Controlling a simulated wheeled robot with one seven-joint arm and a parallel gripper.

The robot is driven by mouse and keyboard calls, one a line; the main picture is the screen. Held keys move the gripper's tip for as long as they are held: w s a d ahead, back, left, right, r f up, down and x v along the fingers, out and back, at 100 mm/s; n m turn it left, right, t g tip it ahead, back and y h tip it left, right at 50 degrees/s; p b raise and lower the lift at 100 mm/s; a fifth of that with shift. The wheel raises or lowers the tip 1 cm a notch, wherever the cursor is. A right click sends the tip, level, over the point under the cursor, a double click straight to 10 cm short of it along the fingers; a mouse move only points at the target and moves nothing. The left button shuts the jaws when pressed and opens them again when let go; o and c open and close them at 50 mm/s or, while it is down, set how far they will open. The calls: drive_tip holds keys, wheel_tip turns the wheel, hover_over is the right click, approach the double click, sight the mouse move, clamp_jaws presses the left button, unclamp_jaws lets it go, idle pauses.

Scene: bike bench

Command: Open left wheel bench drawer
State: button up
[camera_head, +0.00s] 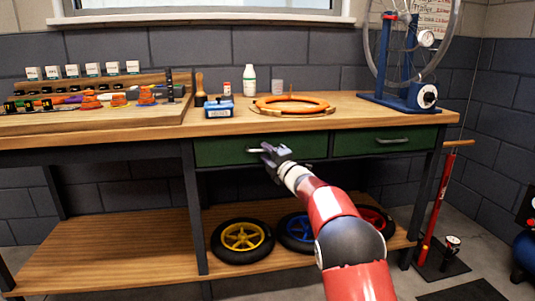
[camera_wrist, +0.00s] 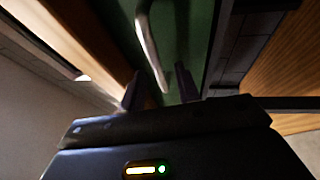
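The left green drawer (camera_head: 222,153) under the bench top is closed, flush with the frame. Its pale bar handle (camera_head: 252,150) sticks out at the left of my gripper (camera_head: 270,150), which covers the handle's right part. In the wrist view the handle (camera_wrist: 148,42) runs down from the top over the green drawer front (camera_wrist: 187,40). My gripper's two dark fingers (camera_wrist: 159,88) stand apart, one on each side of the handle's lower end. A gap shows beside the handle, and I cannot tell whether either finger touches it.
The right green drawer (camera_head: 380,142) is closed. The bench top (camera_head: 350,116) holds an orange ring (camera_head: 291,104), bottles and a blue wheel stand (camera_head: 400,98). Wheels lie on the lower shelf (camera_head: 130,255). A red pump (camera_head: 438,205) stands at the right.

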drive_tip(key=shift+c, duration=0.4)
clamp_jaws()
drive_tip(key=shift+s, duration=0.1)
